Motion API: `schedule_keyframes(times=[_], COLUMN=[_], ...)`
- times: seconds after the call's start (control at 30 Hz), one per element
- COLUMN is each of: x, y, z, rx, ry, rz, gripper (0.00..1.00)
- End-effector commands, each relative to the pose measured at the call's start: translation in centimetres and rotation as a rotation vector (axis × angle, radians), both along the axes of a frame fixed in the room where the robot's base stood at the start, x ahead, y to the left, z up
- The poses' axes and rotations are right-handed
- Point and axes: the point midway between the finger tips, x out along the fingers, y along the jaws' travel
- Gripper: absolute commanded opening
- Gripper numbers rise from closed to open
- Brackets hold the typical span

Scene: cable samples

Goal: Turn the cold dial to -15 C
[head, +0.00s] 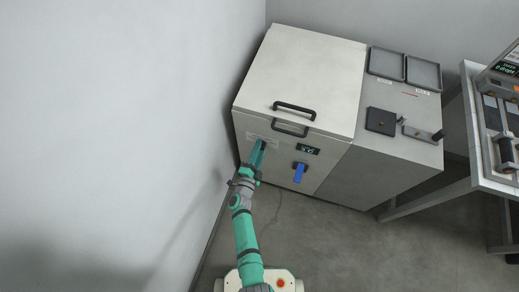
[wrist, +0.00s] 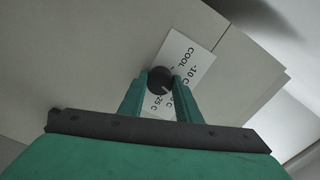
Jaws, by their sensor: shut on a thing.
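The cold dial (wrist: 160,78) is a small dark round knob on the pale front of the chest. In the wrist view a white label (wrist: 190,58) behind it reads COOL, -10 C and -25 C; my fingers cover part of the scale. I cannot tell which mark the dial points to. My gripper (wrist: 160,85) is shut on the dial, one green finger on each side. In the head view my gripper (head: 260,152) is at the left of the front of the white chest (head: 295,75), and hides the dial there.
Black lid handles (head: 293,108) are above. A grey cabinet with trays (head: 422,73) and a bench (head: 490,175) stand to the right. A wall is close on the left. Floor at the lower right is clear.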

Motion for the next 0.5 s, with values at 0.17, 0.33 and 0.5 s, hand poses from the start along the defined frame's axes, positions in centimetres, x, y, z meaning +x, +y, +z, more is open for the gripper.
schedule_keyframes(times=[0.17, 0.33, 0.5], x=[-0.08, -0.1, -0.1], y=[-0.19, -0.2, -0.21], z=[-0.02, -0.02, -0.03], rx=[0.073, 0.111, 0.125], ry=[-0.024, -0.037, -0.041], rz=[-0.004, -0.005, -0.005], gripper=[0.08, 0.08, 0.08])
